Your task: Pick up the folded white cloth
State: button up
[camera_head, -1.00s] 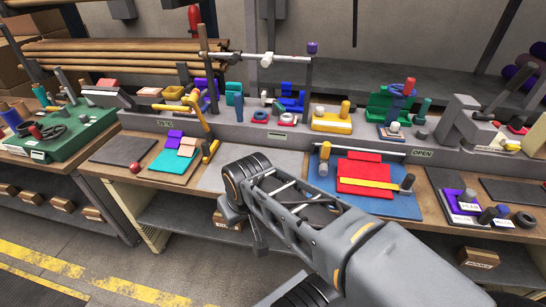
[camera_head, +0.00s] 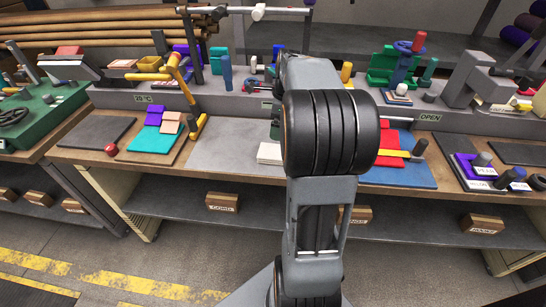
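A small white folded piece, which looks like the folded white cloth (camera_head: 269,153), lies on the grey bench mat just left of my arm. Its right side is hidden behind my arm's large black joint. My arm stands upright in the middle of the view and reaches over the bench. My gripper does not show; the arm's links block the view of the area behind them.
A red and yellow stack lies on a blue mat (camera_head: 405,174) right of my arm. Teal, purple and tan folded pieces (camera_head: 165,127) and a yellow clamp (camera_head: 182,82) are at the left. The grey mat (camera_head: 225,143) has free room left of the white piece.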

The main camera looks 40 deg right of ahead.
aim_at(273, 151)
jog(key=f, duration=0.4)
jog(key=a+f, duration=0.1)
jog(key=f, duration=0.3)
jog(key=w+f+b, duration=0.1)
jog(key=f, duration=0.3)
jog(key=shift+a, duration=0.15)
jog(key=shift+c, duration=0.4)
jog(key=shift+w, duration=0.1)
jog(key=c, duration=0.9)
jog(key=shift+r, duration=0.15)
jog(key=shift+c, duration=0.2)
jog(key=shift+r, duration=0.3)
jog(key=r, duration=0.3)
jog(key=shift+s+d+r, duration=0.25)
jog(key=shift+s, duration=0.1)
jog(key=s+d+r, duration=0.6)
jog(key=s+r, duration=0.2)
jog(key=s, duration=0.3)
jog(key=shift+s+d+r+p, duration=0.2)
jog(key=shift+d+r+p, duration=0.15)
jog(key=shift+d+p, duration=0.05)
